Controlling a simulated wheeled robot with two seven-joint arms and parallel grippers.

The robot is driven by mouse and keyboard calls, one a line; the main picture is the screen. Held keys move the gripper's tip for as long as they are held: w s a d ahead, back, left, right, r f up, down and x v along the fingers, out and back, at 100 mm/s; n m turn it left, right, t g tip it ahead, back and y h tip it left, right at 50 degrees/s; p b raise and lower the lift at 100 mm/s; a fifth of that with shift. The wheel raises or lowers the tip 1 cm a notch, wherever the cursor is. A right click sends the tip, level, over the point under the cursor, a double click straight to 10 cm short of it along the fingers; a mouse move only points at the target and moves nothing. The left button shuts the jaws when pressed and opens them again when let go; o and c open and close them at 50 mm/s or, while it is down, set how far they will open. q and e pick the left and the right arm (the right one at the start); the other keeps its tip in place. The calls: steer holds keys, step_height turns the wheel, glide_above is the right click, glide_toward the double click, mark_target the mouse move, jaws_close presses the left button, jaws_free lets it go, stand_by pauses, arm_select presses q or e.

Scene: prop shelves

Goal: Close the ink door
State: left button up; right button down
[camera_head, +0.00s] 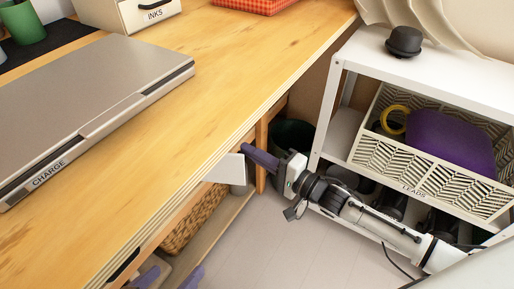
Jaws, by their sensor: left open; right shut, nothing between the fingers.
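A cream box (122,12) with an INKS label and a black handle stands at the top of the desk; its top is cut off and I cannot tell whether its front is open. A white panel (226,170) sticks out from under the desk edge; no label shows on it. My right gripper (248,150), with purple fingers, is shut and empty. Its fingertips are at the panel's upper right corner; I cannot tell whether they touch. My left gripper (172,275) is open at the bottom left, its purple fingers partly hidden below the desk edge.
A wicker basket (195,220) sits under the desk. At right, a white shelf (375,45) carries a black hat and a patterned LEADS bin (400,178). Pale floor (300,250) lies between.

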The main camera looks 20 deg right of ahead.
arm_select(q)
steer(key=shift+r, duration=0.25)
arm_select(e)
steer(key=shift+s+a, duration=0.1)
steer(key=shift+s, duration=0.1)
